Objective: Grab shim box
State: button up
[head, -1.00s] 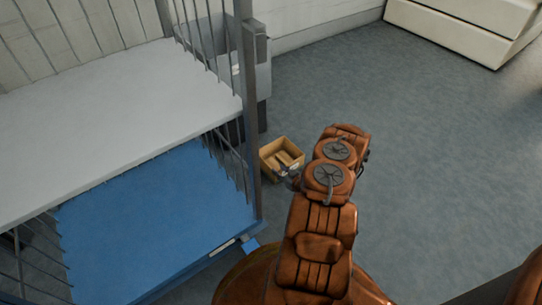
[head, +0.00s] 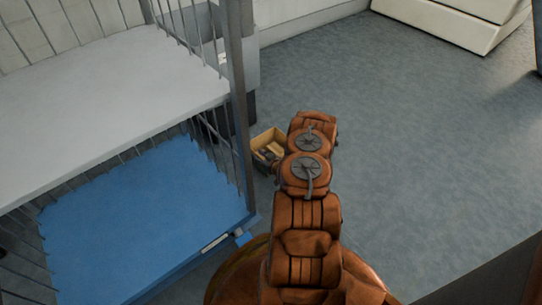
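The shim box (head: 266,136) is a small, open-topped tan box. It sits on the floor just right of the rack's corner post, left of my arm's far end. Brown and dark shapes show inside it, too small to make out. My brown arm reaches out to the box's right side and covers part of that side. A small dark part at the box's lower right (head: 272,160) looks like my gripper, mostly hidden by the arm. Its fingers cannot be made out, nor whether they touch the box.
A rack with a white upper shelf (head: 105,95) and a blue lower deck (head: 150,225) stands at the left. Its grey corner post (head: 240,110) rises close to the box. White stepped blocks (head: 450,20) lie at the far right. The grey floor (head: 420,150) right of my arm is clear.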

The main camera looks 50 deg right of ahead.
grip_shut()
dwell(0.6)
